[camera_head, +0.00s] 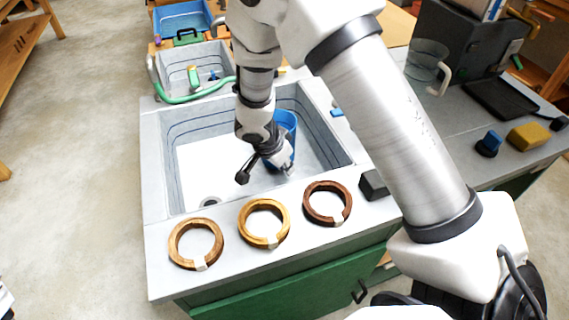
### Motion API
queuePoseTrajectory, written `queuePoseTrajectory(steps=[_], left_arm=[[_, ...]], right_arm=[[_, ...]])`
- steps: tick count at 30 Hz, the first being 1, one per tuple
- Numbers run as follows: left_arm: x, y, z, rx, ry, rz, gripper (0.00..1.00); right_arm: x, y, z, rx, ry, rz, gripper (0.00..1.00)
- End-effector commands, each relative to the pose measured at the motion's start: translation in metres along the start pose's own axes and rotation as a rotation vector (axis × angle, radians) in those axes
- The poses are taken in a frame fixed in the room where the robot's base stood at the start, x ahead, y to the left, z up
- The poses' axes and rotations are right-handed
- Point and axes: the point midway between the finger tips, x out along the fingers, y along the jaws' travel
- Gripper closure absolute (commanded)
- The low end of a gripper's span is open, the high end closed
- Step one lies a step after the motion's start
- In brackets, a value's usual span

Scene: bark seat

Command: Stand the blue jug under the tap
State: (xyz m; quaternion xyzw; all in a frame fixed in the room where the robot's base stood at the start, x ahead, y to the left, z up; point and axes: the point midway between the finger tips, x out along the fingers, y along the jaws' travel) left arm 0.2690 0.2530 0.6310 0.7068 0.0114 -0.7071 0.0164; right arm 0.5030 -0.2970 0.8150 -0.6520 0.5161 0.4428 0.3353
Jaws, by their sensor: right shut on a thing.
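The blue jug (289,124) is inside the large grey sink (181,206), partly hidden by my right arm. My right gripper (267,164) is low in the sink at the jug's near left side and is shut on it. I cannot tell whether the jug's base touches the sink floor. No tap over the large sink shows clearly; my right arm covers part of the back and right rim. A green curved pipe or hose (196,97) runs by the small basin behind. My left gripper is not in view.
Three wooden rings, light brown (176,244), yellowish (244,226) and dark brown (310,204), lie on the front ledge. A clear jug (426,66), a blue block (489,143) and a yellow sponge (528,135) stand on the right counter. The sink's left half is clear.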

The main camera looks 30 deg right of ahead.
Motion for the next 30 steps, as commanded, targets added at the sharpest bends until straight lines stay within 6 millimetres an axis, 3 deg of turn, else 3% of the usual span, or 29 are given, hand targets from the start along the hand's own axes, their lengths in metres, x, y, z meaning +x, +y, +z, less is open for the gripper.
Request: queuePoseTrajectory(steps=[9, 10, 12, 23, 26, 30], left_arm=[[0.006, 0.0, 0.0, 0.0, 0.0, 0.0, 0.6], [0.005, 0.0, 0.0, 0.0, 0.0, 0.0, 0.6], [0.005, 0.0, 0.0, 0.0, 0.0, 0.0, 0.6], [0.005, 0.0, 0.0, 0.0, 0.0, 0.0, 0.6], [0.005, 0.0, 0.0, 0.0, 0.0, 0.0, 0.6], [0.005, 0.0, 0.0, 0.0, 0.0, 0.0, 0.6]], right_arm=[[0.004, 0.0, 0.002, 0.0, 0.001, 0.0, 1.0], [0.003, 0.0, 0.001, 0.0, 0.001, 0.0, 0.78], [0.003, 0.0, 0.001, 0.0, 0.0, 0.0, 0.56], [-0.001, 0.0, 0.001, 0.0, 0.001, 0.0, 0.56], [-0.016, -0.001, 0.0, 0.001, 0.004, -0.002, 0.56], [-0.05, -0.001, 0.0, 0.002, 0.006, -0.004, 0.56]])
